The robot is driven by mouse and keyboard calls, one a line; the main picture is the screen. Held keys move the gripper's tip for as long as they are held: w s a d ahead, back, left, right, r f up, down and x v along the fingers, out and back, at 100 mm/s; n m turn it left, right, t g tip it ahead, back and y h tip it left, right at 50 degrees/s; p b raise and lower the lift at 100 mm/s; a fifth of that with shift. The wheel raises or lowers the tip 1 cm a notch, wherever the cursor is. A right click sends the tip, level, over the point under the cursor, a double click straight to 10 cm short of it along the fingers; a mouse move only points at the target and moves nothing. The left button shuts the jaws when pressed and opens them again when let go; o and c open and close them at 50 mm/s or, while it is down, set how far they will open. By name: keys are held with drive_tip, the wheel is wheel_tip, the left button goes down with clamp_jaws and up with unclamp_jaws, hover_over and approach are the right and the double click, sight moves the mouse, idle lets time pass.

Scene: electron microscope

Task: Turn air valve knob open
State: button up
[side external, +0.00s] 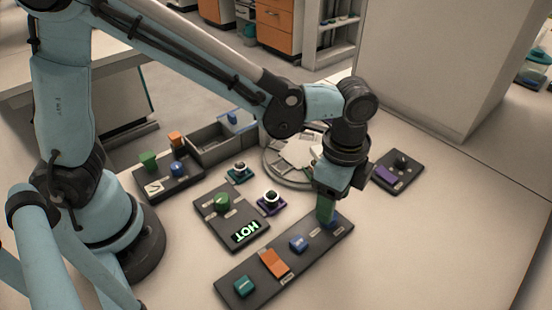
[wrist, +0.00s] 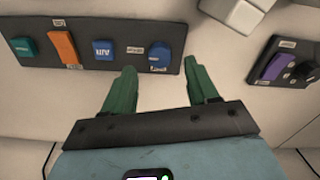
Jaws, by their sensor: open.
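My gripper (side external: 325,212) points down over the far end of a long black panel (side external: 259,290). In the wrist view its two green fingers (wrist: 162,84) are spread apart with nothing between them. A round blue knob (wrist: 159,55) on the panel lies just beyond the fingertips, between their lines; the fingers partly hide it in the side view (side external: 334,223). The same panel (wrist: 87,65) also carries a blue block (wrist: 103,51), an orange lever (wrist: 63,46) and a teal knob (wrist: 23,46). The labels are too small to read, so I cannot tell which knob is the air valve.
A small black panel (wrist: 286,62) with a purple switch (wrist: 273,67) and a black knob (wrist: 305,73) stands apart at the right. The front right table is clear.

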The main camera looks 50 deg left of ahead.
wheel_tip(320, 180, up, 8)
drive_tip(key=shift+r, duration=0.2)
idle(0.4)
drive_tip(key=s+a+n+t, duration=0.2)
drive_tip(key=a+n+t, duration=0.1)
drive_tip(key=a+n, duration=0.4)
drive_tip(key=s+a+n+t, duration=0.2)
drive_tip(key=a+n+t, duration=0.2)
drive_tip(key=a+n, duration=0.4)
drive_tip(key=a, duration=0.5)
drive_tip(key=shift+a, duration=0.3)
drive_tip(key=shift+f, duration=0.1)
